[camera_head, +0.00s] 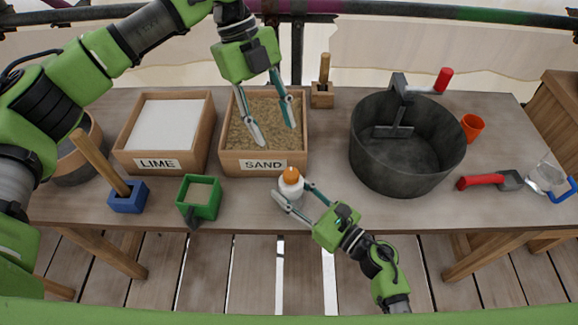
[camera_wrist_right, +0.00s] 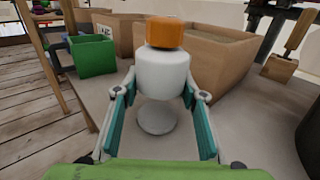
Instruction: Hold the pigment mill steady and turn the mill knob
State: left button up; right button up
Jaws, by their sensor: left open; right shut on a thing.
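The pigment mill (camera_head: 290,187) is a white body with an orange mill knob (camera_head: 291,175) on top. It stands upright near the table's front edge, in front of the sand box. My right gripper (camera_head: 290,199) is shut on the white body; the right wrist view shows the body (camera_wrist_right: 162,75) between my fingers and the orange knob (camera_wrist_right: 165,32) above them. My left gripper (camera_head: 277,132) is open and empty, pointing down over the sand box, behind the mill and apart from it.
The sand box (camera_head: 235,165) and lime box (camera_head: 205,130) stand behind. A green container (camera_head: 199,198) and a blue block with a wooden handle (camera_head: 128,197) are left of the mill. A dark mixing bucket (camera_head: 405,172) stands right. A red-handled scoop (camera_head: 482,181) lies further right.

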aim_at(290, 171)
pick_arm(q)
jog(key=s+d+f, duration=0.1)
jog(key=f, duration=0.2)
jog(key=s+d+f+n, duration=0.1)
jog(key=f, duration=0.3)
jog(key=s+d+f+n, duration=0.1)
jog(key=f, duration=0.3)
jog(key=shift+d, duration=0.2)
jog(key=c, duration=1.1)
